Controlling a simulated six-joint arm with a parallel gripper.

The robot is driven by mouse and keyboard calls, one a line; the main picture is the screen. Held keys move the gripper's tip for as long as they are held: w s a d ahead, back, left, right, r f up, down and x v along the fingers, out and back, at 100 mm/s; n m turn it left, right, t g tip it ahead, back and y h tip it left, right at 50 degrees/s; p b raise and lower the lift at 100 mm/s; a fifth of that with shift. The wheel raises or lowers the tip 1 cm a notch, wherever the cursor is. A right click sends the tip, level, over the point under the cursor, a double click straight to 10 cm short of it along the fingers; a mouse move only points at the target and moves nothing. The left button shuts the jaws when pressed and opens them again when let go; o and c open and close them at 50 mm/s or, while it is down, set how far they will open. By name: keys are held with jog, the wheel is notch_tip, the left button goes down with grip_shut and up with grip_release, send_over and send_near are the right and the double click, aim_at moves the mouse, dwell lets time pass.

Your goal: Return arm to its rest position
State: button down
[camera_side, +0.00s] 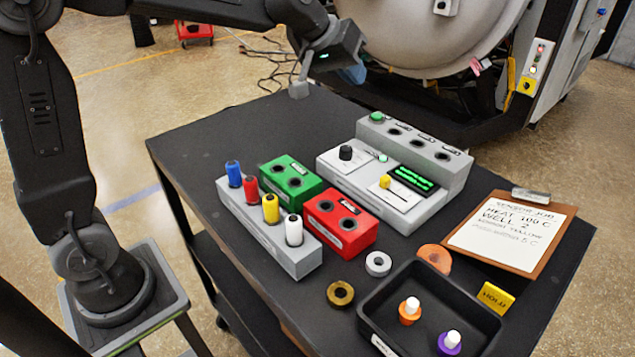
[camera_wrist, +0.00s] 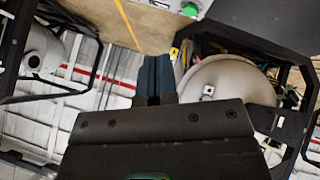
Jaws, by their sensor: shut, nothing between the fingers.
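My gripper (camera_wrist: 158,78) shows in the wrist view as two dark blue-grey fingers side by side, shut and empty. They point toward the furnace (camera_wrist: 225,85), whose round pale body is just right of them. In the side view my arm reaches across the top, and its dark wrist end is above the far edge of the table (camera_side: 235,128), clear of the table's things. The furnace (camera_side: 425,30) stands behind the table.
The table holds a grey vial rack (camera_side: 268,237), green block (camera_side: 291,181), red block (camera_side: 341,222), grey control box (camera_side: 395,215), clipboard (camera_side: 510,235) and black tray (camera_side: 378,310) with two capped vials. The table's left part is bare.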

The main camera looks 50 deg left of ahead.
jog(key=s+f+m+g+y, duration=0.1)
jog(key=s+f, duration=0.1)
jog(key=s, duration=1.2)
jog(key=s+f+m+g+y, duration=0.1)
jog(key=s+f+m, duration=0.1)
jog(key=s, duration=1.3)
jog(key=shift+s+a+f+m+y, duration=0.2)
jog(key=shift+f+m+y, duration=0.1)
jog(key=shift+f, duration=0.45)
jog(key=c, duration=1.8)
grip_release()
